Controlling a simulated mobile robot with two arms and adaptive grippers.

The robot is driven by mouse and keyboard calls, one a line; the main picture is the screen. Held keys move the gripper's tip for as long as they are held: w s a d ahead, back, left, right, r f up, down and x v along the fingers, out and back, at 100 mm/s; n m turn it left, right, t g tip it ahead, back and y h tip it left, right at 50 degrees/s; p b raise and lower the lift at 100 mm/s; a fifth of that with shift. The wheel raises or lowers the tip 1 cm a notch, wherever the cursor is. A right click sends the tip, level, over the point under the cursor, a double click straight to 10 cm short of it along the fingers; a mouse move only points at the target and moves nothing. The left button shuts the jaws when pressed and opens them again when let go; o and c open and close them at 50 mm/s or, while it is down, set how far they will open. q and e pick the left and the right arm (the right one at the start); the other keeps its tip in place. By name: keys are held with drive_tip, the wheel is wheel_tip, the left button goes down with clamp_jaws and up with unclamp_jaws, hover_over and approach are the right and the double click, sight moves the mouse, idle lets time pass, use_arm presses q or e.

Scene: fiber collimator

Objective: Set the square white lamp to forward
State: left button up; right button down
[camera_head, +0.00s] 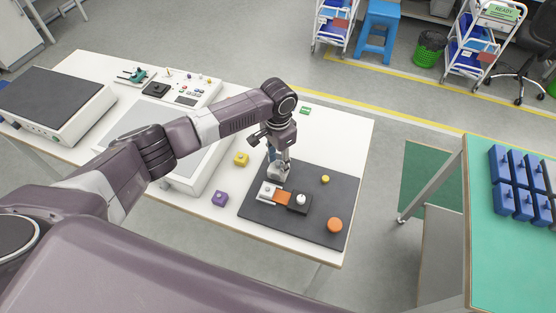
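A small square white block (267,191) with a knob-like top sits on the dark mat (309,232); I cannot tell for sure that it is the square white lamp, nor which way it is set. My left gripper (278,174) points down just behind and to the right of it, at the back left part of the mat. The fingers are small and partly hidden, so I cannot tell whether they are open, shut or touching anything. An orange piece (283,198) and a black block with a white knob (299,203) are beside the white block. My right gripper is not in view.
An orange disc (335,225) and a yellow piece (325,180) are on the mat. A control panel (187,90) with small knobs stands further back. A green-topped table (506,250) is at right.

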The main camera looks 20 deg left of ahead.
sight(278, 164)
use_arm(q)
drive_tip(key=shift+w, duration=0.1)
wheel_tip(278, 164, up, 12)
idle(0.5)
